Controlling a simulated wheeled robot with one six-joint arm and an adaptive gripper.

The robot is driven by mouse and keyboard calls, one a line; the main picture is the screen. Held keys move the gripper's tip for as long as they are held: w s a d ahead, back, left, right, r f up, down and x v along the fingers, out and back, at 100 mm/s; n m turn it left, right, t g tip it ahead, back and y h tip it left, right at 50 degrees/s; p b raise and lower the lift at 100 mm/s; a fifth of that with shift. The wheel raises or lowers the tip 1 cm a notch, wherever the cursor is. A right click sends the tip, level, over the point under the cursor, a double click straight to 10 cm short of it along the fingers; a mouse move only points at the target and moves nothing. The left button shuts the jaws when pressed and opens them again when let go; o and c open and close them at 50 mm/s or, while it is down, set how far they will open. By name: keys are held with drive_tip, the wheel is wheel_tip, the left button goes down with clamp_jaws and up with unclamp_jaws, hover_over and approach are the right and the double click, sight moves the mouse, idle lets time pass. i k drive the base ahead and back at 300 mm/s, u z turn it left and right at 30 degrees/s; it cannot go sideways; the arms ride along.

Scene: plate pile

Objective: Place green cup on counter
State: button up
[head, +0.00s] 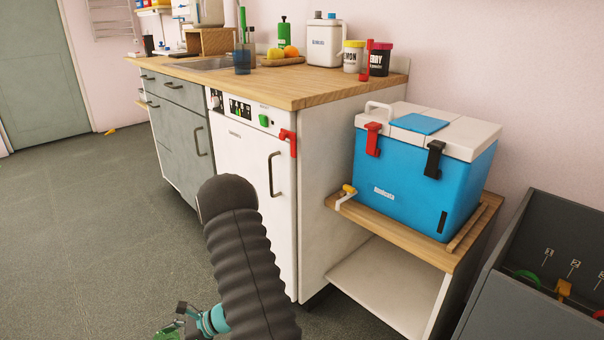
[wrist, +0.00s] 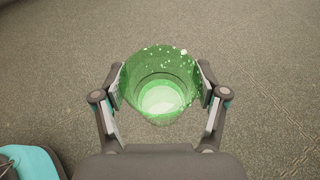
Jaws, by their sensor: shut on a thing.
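A translucent green cup (wrist: 160,88) with light speckles is held between the two fingers of my gripper (wrist: 160,92) in the wrist view. I look down into its open mouth, and it is above the grey floor. In the head view my gripper (head: 180,322) shows low at the bottom edge, with a bit of green by it, partly cut off and hidden by my arm. The wooden counter (head: 290,92) is higher up and beyond it, and my gripper is apart from it.
On the counter stand a blue cup with green sticks (head: 242,60), a tray of fruit (head: 284,62), a white canister (head: 325,45) and jars (head: 379,62). Its front right corner is bare. A blue cooler (head: 420,170) sits on a low shelf, with a grey bin (head: 545,270) at right.

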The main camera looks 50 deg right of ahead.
sight(292, 79)
drive_tip(key=z, duration=1.2)
